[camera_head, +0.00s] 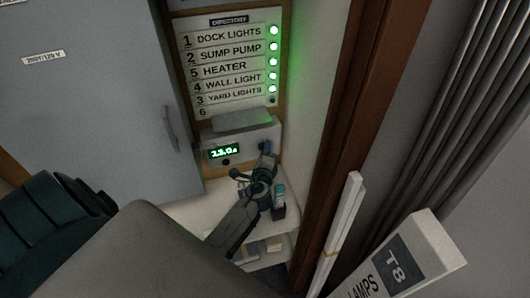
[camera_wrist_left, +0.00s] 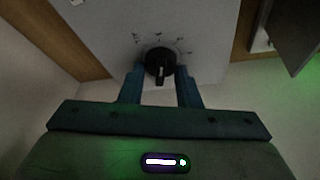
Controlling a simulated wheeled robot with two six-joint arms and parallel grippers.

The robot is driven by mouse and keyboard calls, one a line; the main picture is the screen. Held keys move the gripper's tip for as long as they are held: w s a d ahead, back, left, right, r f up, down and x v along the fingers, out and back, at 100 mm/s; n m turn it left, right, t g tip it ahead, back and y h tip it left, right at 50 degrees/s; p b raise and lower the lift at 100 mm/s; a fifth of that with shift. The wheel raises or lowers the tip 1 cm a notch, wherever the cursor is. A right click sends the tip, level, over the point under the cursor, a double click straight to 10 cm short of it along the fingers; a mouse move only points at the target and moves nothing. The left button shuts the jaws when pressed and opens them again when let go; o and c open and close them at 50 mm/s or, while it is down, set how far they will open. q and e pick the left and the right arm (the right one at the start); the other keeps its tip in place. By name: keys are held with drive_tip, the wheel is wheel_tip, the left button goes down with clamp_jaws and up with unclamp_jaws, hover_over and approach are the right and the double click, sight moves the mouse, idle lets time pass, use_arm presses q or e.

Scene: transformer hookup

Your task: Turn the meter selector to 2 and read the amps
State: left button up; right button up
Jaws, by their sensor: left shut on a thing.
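The meter (camera_head: 213,141) is a pale box below the labelled panel, with a green lit display (camera_head: 223,152) that seems to read 13.0 A; the digits are small. Its selector is a black round knob (camera_wrist_left: 159,64) with a white pointer line, which lies toward the bottom of the left wrist view. Small marks surround the knob, too blurred to read. My left gripper (camera_head: 266,151) is at the right part of the meter's front. In the left wrist view its two blue fingers are on either side of the knob, shut on it. My right gripper is not in view.
The panel (camera_head: 232,20) above lists numbered circuits with several green lights. A grey cabinet (camera_head: 95,85) stands left. A shelf (camera_head: 190,210) with small items lies below. A brown door frame (camera_head: 345,140), a lamp box (camera_head: 405,262) and grey pipes (camera_head: 470,90) are at the right.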

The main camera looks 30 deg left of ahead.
use_arm(q)
drive_tip(key=shift+f+m+g, duration=0.15)
drive_tip(key=shift+m+g, duration=1.05)
drive_tip(key=shift+m, duration=1)
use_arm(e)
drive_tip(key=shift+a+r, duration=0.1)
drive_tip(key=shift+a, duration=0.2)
use_arm(q)
drive_tip(key=shift+s+y, duration=0.1)
drive_tip(key=shift+y, duration=0.2)
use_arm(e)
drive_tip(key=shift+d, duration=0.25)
use_arm(q)
drive_tip(key=o, duration=1)
drive_tip(key=shift+c, duration=0.2)
drive_tip(key=shift+d, duration=0.1)
